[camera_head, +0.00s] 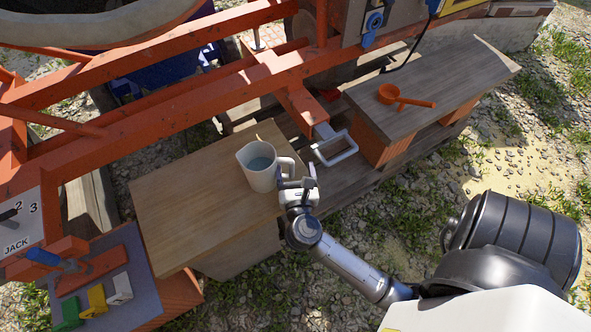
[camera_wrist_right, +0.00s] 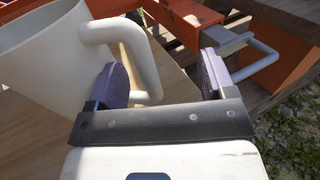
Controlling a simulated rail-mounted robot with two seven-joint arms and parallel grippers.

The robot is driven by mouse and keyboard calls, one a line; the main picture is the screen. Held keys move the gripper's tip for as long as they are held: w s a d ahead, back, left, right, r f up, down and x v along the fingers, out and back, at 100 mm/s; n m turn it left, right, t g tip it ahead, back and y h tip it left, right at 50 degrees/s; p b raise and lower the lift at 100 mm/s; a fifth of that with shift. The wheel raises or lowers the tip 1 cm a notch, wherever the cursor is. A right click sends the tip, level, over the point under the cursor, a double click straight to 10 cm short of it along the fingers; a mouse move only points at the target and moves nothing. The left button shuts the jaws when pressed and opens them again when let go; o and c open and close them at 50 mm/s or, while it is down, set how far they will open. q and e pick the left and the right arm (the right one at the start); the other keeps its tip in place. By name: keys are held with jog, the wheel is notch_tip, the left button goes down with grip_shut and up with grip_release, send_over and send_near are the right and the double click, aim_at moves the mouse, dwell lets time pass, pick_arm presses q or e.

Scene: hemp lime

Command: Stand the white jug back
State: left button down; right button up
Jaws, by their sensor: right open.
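The white jug (camera_head: 257,168) stands upright on a wooden tabletop, near its right edge, in the head view. It holds something bluish-grey, perhaps water. Its handle (camera_head: 287,165) points right, towards my right gripper (camera_head: 297,181). In the right wrist view the jug (camera_wrist_right: 40,50) is at upper left, and its handle (camera_wrist_right: 148,62) shows between the two spread fingers of my right gripper (camera_wrist_right: 160,72). The left finger overlaps the handle's loop; I cannot tell whether it touches. The right finger is clear of the handle. My left gripper is not in view.
An orange metal frame (camera_head: 180,98) runs behind the tabletop (camera_head: 190,215). Another bench (camera_head: 440,78) carries an orange ladle (camera_head: 400,97). Coloured tags (camera_head: 95,300) lie at lower left. The tabletop left of the jug is clear.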

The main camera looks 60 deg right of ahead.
jog(key=shift+s+a, duration=0.1)
jog(key=shift+a, duration=0.05)
jog(key=shift+v, duration=1)
jog(key=shift+b+v, duration=0.6)
jog(key=shift+v, duration=1.75)
